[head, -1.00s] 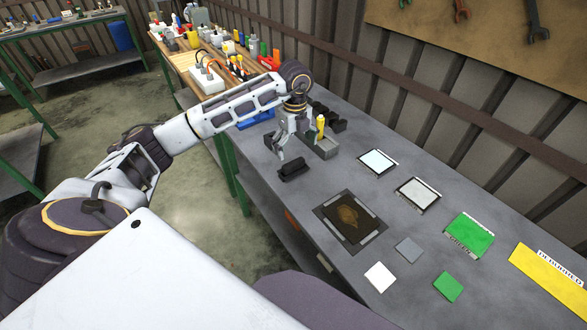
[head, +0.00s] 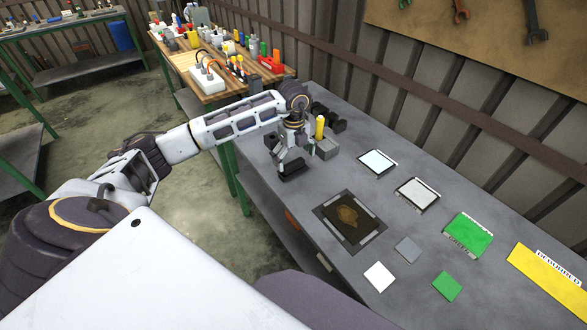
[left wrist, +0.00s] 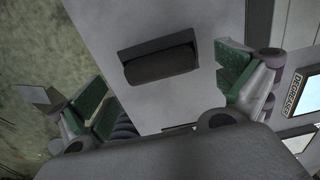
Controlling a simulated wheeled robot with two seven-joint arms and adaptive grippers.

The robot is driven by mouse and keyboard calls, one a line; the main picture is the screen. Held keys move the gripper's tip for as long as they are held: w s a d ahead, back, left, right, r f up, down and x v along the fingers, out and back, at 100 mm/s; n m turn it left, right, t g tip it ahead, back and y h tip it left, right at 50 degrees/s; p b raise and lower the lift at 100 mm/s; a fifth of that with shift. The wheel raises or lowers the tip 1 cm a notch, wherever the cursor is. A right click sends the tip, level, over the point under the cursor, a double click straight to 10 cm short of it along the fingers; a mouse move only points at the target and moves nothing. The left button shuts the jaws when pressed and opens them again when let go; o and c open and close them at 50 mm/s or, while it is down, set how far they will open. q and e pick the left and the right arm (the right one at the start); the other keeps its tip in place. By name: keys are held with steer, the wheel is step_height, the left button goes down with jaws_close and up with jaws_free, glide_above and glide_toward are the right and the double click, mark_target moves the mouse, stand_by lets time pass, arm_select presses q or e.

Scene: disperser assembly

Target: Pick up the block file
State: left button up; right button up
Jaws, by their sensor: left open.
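The block file is a dark block (head: 293,170) lying on the grey table near its front edge. In the left wrist view the dark block (left wrist: 158,59) lies between the two green-padded fingers, with space on both sides. My left gripper (head: 296,158) is just above the block in the head view. It also shows in the left wrist view (left wrist: 160,90), with its fingers wide apart and nothing held. My right gripper is not in view.
A grey holder (head: 327,148) with a yellow-handled item (head: 320,127) stands just right of the gripper. A framed dark mat (head: 350,217) lies nearer, and several white, grey, green and yellow plates lie further right. Bare table separates them from the block.

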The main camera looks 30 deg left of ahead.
mark_target(293, 162)
arm_select(q)
step_height(293, 162, down, 2)
steer(key=shift+a, duration=0.1)
steer(key=shift+f, duration=0.55)
steer(key=shift+c, duration=0.3)
steer(key=c, duration=1.2)
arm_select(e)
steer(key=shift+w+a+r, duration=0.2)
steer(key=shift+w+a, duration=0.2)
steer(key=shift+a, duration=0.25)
